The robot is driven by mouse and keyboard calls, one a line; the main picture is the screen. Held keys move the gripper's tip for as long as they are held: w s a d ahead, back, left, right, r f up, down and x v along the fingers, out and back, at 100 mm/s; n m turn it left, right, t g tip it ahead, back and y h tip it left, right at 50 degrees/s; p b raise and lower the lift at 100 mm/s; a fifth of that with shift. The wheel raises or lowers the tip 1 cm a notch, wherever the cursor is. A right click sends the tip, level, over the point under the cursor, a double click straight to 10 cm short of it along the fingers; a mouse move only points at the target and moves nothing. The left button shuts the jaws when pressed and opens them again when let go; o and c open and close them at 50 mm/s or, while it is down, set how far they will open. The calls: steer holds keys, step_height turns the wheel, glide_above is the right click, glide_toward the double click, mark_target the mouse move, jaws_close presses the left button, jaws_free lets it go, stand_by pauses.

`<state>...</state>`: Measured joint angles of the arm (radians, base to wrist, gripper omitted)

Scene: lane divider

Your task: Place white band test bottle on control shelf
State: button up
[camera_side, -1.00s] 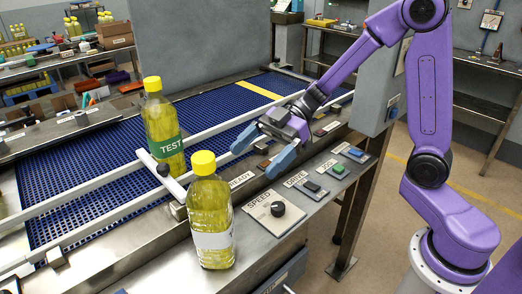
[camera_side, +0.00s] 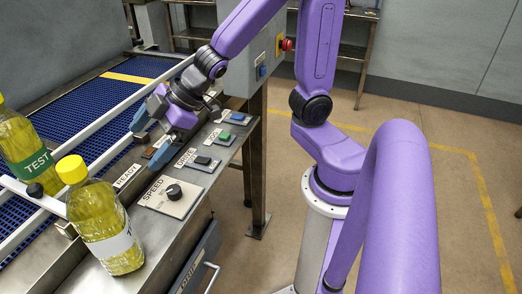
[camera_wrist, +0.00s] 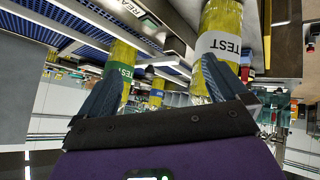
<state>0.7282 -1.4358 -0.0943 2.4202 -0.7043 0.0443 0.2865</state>
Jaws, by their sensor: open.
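The white band test bottle (camera_side: 103,222), yellow liquid with a yellow cap, stands upright at the near left end of the metal control shelf (camera_side: 155,228). It also shows in the wrist view (camera_wrist: 218,22), with TEST on its white band. My gripper (camera_side: 150,142) is open and empty, above the shelf near the READY label, to the right of the bottle and apart from it. In the wrist view my gripper's fingers (camera_wrist: 158,88) are spread, the right one overlapping the white band bottle's picture.
A green band bottle (camera_side: 25,150) stands behind a white divider bar (camera_side: 32,198) with a black knob, by the blue conveyor (camera_side: 85,100) and its rails. The shelf carries a speed knob (camera_side: 174,191) and several buttons.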

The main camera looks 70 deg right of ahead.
steer(key=s+d+f+g+h, duration=0.1)
steer(key=s+d+g+h, duration=0.1)
steer(key=s, duration=0.8)
steer(key=s+d+f+g+h, duration=0.2)
steer(key=s+d, duration=0.4)
steer(key=s, duration=0.4)
steer(key=g+h, duration=0.1)
steer(key=g, duration=0.1)
steer(key=shift+s+d+f+g, duration=0.15)
steer(key=shift+s+f+g, duration=0.1)
steer(key=shift+s+g, duration=0.15)
